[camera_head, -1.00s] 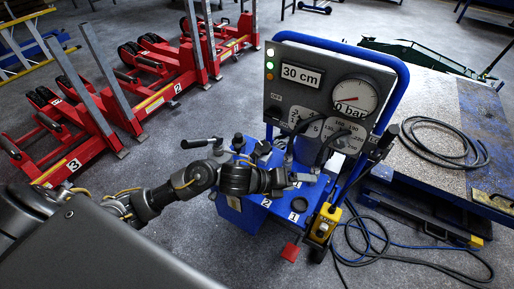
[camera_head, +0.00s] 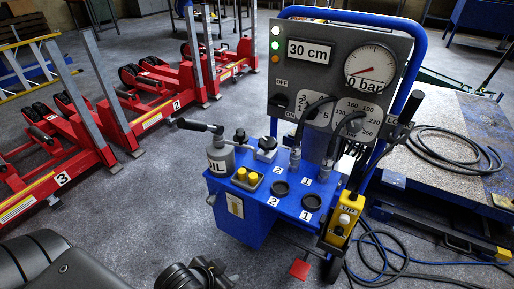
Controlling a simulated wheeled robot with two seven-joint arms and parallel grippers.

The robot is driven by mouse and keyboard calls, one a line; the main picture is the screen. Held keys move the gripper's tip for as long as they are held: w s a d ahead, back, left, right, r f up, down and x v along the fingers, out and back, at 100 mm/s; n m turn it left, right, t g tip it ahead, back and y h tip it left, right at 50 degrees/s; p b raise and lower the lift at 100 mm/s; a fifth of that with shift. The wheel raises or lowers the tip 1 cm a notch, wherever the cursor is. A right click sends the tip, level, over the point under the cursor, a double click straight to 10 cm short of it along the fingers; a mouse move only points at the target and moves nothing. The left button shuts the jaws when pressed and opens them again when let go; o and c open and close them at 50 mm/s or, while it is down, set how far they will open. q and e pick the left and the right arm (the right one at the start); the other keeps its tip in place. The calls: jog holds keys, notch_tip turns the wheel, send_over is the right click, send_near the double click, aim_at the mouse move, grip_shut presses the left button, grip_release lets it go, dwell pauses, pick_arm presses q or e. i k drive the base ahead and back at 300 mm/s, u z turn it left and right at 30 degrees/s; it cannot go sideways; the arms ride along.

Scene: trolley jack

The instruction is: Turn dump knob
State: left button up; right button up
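The blue trolley jack console (camera_head: 243,222) stands in the middle with an upright grey panel (camera_head: 300,78). The panel has black selector knobs, one by an OFF/ON label (camera_head: 279,101). No dump label is readable, so I cannot tell which is the dump knob. My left gripper (camera_head: 198,274) is at the bottom edge, below the console and apart from it. Its fingers are not clear. My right gripper is out of view.
The gauge (camera_head: 369,66) reads 0 bar and the display (camera_head: 309,52) reads 30 cm. A yellow control box (camera_head: 344,218) hangs at the console's right. Black and blue hoses (camera_head: 375,250) lie on the floor. Red jacks (camera_head: 150,105) stand at left; a ramp (camera_head: 455,150) is at right.

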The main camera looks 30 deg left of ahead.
aim_at(266, 143)
jog(key=k, duration=0.85)
jog(key=u, duration=1.8)
jog(key=i, duration=1.4)
jog(key=z, duration=1.9)
